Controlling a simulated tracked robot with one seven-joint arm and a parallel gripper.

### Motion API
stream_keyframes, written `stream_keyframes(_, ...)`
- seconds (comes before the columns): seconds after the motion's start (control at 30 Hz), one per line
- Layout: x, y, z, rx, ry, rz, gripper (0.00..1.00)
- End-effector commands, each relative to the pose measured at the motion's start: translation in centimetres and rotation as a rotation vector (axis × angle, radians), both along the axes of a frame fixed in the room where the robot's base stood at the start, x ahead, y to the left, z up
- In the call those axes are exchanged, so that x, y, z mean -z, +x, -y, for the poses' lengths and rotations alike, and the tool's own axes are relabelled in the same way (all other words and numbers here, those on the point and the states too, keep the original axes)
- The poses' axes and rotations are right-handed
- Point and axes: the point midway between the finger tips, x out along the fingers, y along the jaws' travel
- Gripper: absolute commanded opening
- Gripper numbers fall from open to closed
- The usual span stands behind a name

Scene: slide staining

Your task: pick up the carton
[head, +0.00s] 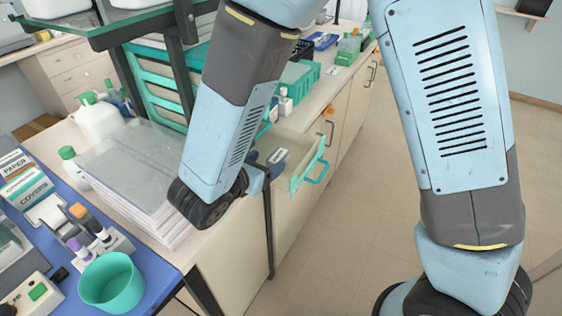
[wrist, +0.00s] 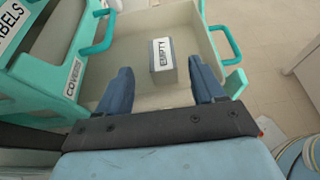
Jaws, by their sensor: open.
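A small grey carton (wrist: 155,65) with a white label reading EMPTY lies in an open drawer (wrist: 215,40) in the wrist view. My gripper (wrist: 160,72) is open, with its two dark blue fingers apart on the left and right of the carton. I cannot tell whether they touch it or how high they are above the drawer floor. In the head view the carton (head: 277,155) shows as a small pale label in the drawer (head: 307,178), beside my gripper (head: 273,172), which my arm partly hides.
Teal handles (wrist: 100,35) and a frame labelled COVERS (wrist: 72,80) stand left of the drawer. In the head view, a stack of sheets (head: 130,170) and a blue mat (head: 60,200) with cartons labelled PAPER and COVERS (head: 25,180) are left. The floor (head: 350,220) is clear.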

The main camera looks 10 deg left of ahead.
Motion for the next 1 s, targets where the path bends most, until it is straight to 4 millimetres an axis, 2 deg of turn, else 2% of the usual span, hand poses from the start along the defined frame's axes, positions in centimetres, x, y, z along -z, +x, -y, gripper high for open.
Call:
stream_keyframes(0.17,0.5,1.0,0.6,0.005,-0.003,-0.002,0.68)
stream_keyframes(0.43,1.7,3.9,2.1,0.005,-0.001,-0.002,0.68)
stream_keyframes(0.77,2.0,4.6,2.4,0.002,0.001,-0.001,0.68)
stream_keyframes(1.0,1.9,4.6,2.4,0.004,0.001,-0.001,0.48)
